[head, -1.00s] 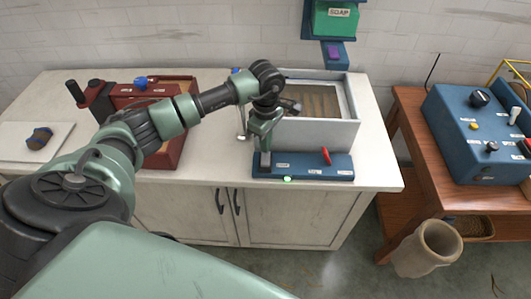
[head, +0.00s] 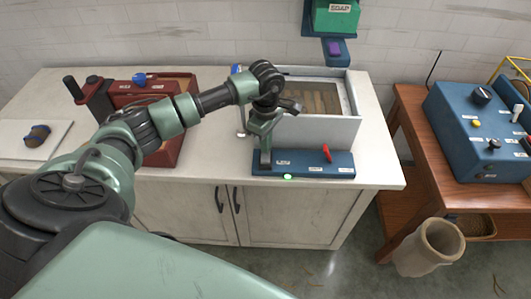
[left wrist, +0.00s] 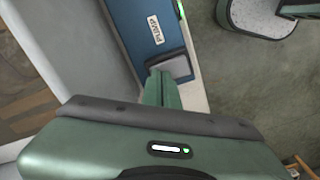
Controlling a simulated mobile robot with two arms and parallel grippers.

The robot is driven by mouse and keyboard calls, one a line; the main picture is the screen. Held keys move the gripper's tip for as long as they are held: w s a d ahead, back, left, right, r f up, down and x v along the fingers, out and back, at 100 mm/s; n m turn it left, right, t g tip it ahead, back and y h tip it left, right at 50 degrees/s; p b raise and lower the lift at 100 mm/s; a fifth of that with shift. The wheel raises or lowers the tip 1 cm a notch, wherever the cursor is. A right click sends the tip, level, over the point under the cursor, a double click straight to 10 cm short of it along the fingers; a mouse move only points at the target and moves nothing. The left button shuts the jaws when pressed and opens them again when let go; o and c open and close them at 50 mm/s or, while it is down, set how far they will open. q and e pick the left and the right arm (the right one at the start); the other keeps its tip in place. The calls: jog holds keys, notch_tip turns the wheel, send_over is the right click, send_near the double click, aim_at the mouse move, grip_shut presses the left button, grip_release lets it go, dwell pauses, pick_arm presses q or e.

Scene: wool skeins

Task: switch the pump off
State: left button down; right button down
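The blue pump panel (head: 302,171) lies along the counter's front edge, before the sink. In the left wrist view the panel shows a white PUMP label (left wrist: 155,30) with a grey pad or rocker (left wrist: 168,67) beside it. A small green light (head: 288,177) glows on the panel's front. A red lever (head: 326,153) stands at the panel's right. My left gripper (head: 265,168) points down at the panel's left end, its green fingers (left wrist: 163,88) together and empty. Its tips are at or just over the grey pad; contact cannot be told. My right gripper is not in view.
Behind the panel is a grey sink (head: 345,130) with brown slats inside. A red crank box (head: 160,90) stands at the left. A blue control box (head: 475,145) stands on a wooden table at the right. A green soap dispenser (head: 335,18) hangs above.

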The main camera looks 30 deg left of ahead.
pick_arm(q)
jog(key=shift+f, duration=0.2)
jog(key=shift+r, duration=0.1)
jog(key=shift+r+p, duration=1.8)
jog(key=shift+r, duration=1.65)
